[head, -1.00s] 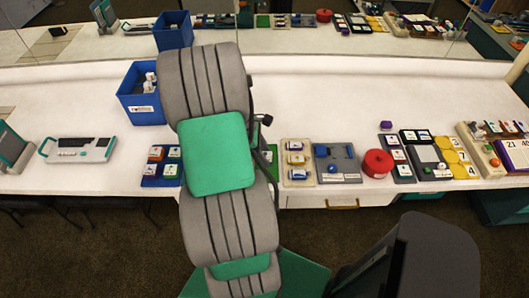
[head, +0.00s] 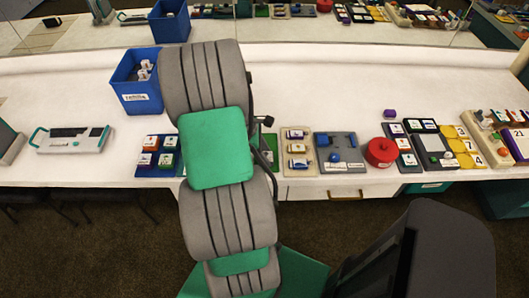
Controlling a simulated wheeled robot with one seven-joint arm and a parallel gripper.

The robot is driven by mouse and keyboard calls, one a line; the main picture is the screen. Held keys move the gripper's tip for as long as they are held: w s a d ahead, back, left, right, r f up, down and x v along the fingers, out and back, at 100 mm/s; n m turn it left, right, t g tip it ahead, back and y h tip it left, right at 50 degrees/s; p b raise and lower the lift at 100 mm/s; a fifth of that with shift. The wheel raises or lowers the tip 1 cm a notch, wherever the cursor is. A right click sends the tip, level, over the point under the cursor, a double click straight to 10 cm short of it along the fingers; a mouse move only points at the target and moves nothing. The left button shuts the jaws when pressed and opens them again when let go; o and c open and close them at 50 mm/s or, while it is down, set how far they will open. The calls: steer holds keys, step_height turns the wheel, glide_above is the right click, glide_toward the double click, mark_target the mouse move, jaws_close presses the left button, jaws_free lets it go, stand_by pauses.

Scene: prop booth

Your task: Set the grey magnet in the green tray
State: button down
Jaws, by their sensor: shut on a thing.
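My gripper is not in view; my own grey and green arm links cover the place where it could be. A green flat thing, perhaps the green tray (head: 269,148), shows as a narrow strip on the bench just right of my arm. Most of it is hidden behind the arm, and I cannot see what lies in it. I cannot make out the grey magnet anywhere.
On the white bench (head: 330,95) stand a blue bin (head: 142,104), a blue tray of blocks (head: 140,170), a beige tray (head: 298,170), a grey tray (head: 345,141) and a red round tin (head: 381,152). The bench behind the trays is mostly clear.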

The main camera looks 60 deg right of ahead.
steer(key=c, duration=0.7)
jaws_free()
steer(key=shift+o, duration=0.2)
steer(key=shift+r, duration=0.1)
steer(key=v, duration=0.7)
steer(key=shift+w+r, duration=0.15)
steer(key=shift+r, duration=0.15)
steer(key=shift+a, duration=0.1)
